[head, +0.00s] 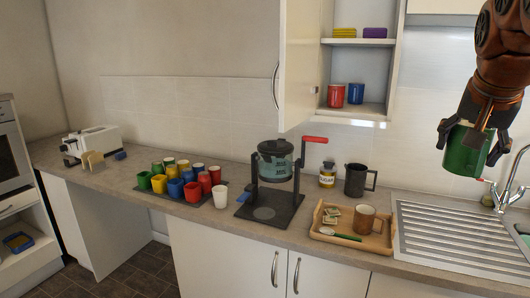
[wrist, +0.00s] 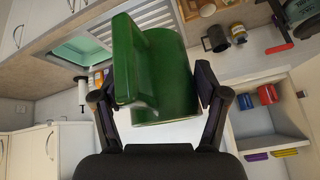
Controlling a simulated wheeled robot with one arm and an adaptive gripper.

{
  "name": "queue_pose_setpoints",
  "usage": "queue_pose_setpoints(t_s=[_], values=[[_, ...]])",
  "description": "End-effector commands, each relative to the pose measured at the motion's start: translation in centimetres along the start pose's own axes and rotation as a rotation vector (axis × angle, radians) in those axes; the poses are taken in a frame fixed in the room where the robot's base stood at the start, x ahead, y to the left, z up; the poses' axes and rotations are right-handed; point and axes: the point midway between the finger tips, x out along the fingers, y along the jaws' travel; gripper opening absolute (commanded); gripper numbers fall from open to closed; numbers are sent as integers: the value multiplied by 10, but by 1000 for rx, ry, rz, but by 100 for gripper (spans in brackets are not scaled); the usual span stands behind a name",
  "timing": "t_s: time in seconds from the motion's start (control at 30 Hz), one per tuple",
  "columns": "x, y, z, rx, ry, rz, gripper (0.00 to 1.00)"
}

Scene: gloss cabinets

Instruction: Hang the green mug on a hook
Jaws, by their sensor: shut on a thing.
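The green mug (head: 466,152) is in my gripper (head: 470,141) at the upper right of the head view, above the sink area and clear of the counter. In the wrist view the mug (wrist: 168,75) fills the middle, its handle toward the left. The fingers of my gripper (wrist: 160,92) press on its two sides. I cannot make out a hook in either view.
An open wall cabinet (head: 356,108) holds a red and a blue mug; its door (head: 300,65) stands out to the left. A tap (head: 510,185) rises below right of the mug. The drainer (head: 455,238) is bare. A tray (head: 350,240) and coffee maker (head: 270,185) occupy the counter.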

Motion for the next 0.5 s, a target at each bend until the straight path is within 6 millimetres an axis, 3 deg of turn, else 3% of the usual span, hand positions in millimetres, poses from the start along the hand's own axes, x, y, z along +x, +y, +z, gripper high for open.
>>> queue_pose_setpoints(t_s=[0.37,0.5], values=[[60,-23,-3,-91,-24,-45,25],[96,-33,-1,-138,-38,-69,25]])
